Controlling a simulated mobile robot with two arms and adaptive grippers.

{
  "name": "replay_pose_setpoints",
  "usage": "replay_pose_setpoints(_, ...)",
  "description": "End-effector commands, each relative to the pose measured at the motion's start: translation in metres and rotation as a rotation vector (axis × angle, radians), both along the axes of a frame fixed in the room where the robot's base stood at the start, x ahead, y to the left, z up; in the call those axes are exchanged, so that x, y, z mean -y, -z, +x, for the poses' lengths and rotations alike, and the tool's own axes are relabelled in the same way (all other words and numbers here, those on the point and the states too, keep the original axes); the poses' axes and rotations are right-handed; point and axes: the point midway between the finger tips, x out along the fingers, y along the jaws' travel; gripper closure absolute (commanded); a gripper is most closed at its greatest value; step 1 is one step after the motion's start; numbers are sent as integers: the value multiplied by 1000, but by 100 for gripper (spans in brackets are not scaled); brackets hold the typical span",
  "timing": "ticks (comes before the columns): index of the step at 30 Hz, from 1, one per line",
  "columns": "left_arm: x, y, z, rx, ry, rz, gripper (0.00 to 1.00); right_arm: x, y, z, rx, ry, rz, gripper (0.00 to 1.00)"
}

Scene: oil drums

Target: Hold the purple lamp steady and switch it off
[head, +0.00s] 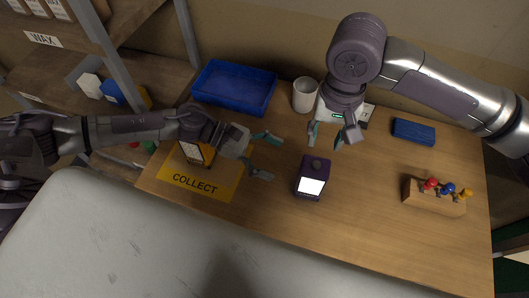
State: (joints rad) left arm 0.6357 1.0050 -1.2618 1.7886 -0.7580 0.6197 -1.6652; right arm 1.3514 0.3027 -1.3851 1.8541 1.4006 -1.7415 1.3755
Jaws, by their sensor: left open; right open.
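The purple lamp (313,176) stands upright on the wooden table, with a bright white lit panel on its front and a dark round knob on top. My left gripper (266,155) is open and empty, to the left of the lamp and apart from it, with its fingers pointing right. My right gripper (324,138) is open and empty, above and behind the lamp, with its fingers pointing down. Neither gripper visibly touches the lamp.
A yellow COLLECT mat (193,183) with a second, orange lamp (197,153) lies under my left arm. A blue tray (234,88), white mug (306,95) and blue block (414,131) are at the back. A wooden block with coloured knobs (433,198) stands right.

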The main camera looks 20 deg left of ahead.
Motion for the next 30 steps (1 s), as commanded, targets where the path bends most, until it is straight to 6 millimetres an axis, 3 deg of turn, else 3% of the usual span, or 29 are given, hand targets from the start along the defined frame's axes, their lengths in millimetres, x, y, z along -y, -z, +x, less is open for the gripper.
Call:
replay_pose_setpoints(9,60,23,4,1,5,-3,10,0,0,0,0,0,0,58)
replay_pose_setpoints(15,90,36,7,1,4,-3,10,0,0,0,0,0,0,58)
replay_pose_setpoints(21,104,43,8,0,2,-1,10,0,0,0,0,0,0,58)
replay_pose_setpoints(30,107,44,8,0,2,-1,10,0,0,0,0,0,0,58)
